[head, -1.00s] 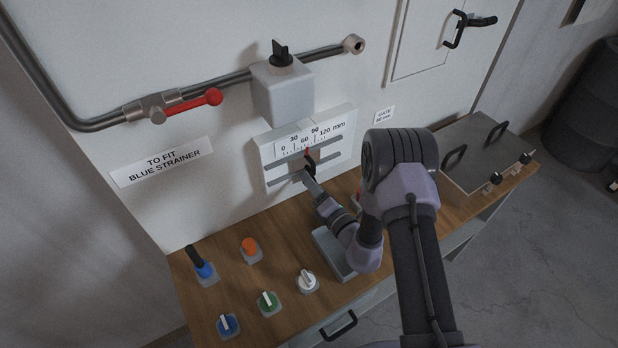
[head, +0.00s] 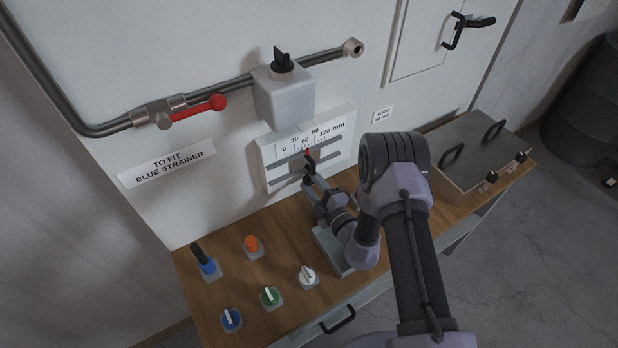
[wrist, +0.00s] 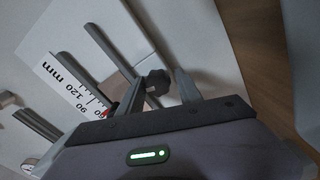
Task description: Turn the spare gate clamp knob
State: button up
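The clamp knob is a dark, faceted knob (wrist: 157,82) in the wrist view, in front of the white scale plate. My gripper (wrist: 152,62) has its two fingers apart, one on each side of the knob. The knob lies between them, and a gap shows toward the right finger. In the head view my gripper (head: 313,181) is at the lower part of the scale plate (head: 345,126), close to a black part (head: 310,165) below the red pointer (head: 308,151). The pointer stands near 60 mm. My gripper partly hides the lower plate.
A grey box (head: 284,96) with a black knob is above the plate. A pipe with a red lever (head: 200,111) runs left. Several coloured knobs, including a white one (head: 307,277), stand on the wooden bench (head: 215,300). A grey lidded unit (head: 470,148) is at right.

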jog(key=shift+w+r, duration=0.15)
jog(key=shift+r, duration=0.15)
jog(key=shift+c, duration=0.4)
jog(key=shift+d, duration=0.15)
jog(key=shift+o, duration=1.3)
jog(key=shift+s+d+f, duration=0.1)
jog(key=shift+s+d, duration=0.15)
jog(key=shift+s, duration=0.2)
jog(key=v, duration=0.5)
jog(key=shift+a, duration=0.1)
jog(key=shift+s, duration=0.1)
